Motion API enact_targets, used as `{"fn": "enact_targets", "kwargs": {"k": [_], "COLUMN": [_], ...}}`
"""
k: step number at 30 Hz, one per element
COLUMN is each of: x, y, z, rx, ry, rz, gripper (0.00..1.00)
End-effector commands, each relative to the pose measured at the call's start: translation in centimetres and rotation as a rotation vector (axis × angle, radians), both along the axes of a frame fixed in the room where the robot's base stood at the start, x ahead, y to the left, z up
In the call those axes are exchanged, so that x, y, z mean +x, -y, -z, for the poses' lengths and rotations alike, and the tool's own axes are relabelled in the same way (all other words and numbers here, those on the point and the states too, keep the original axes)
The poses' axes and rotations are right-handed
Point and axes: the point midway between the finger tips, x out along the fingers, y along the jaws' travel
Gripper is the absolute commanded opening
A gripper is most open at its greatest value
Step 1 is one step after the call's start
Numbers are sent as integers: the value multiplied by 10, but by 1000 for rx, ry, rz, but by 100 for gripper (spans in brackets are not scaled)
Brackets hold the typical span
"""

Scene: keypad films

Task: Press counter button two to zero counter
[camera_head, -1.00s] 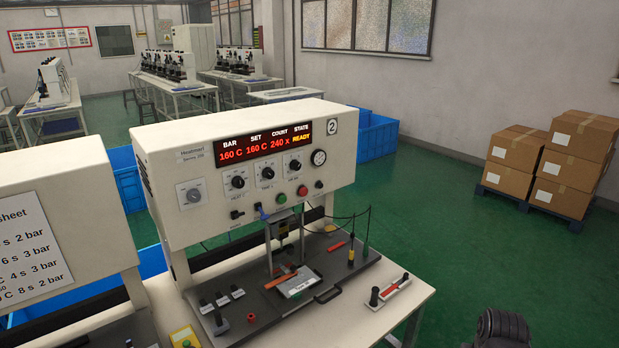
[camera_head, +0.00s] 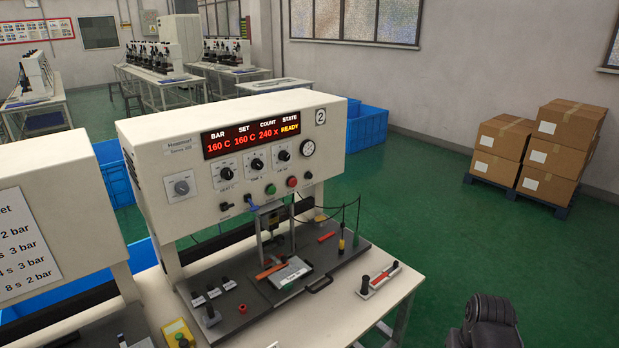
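The white bench machine marked 2 (camera_head: 146,141) stands left of centre. Its red display (camera_head: 252,136) reads BAR 160 C, SET 160 C, COUNT 240 x and STATE READY. On its front panel are a green button (camera_head: 270,189), a red button (camera_head: 292,182) and a small black control (camera_head: 307,175) at the right end. The small labels are too blurred to tell which control is for the counter. A dark part of my arm shows at the bottom right, apart from the machine. My gripper's fingers are not in view.
Below the panel, the dark machine base (camera_head: 235,318) holds a plate and upright posts. A red-and-white tool (camera_head: 381,277) lies at the table's right edge. Another white machine (camera_head: 95,215) stands at left. Green floor (camera_head: 420,210) is open to the right, before stacked boxes (camera_head: 552,150).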

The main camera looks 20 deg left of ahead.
Motion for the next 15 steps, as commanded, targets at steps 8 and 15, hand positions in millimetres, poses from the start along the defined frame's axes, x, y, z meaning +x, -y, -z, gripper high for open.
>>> {"fn": "enact_targets", "kwargs": {"k": [8,15], "x": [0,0], "y": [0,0], "z": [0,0], "rx": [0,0], "ry": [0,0], "rz": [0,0], "gripper": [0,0]}}
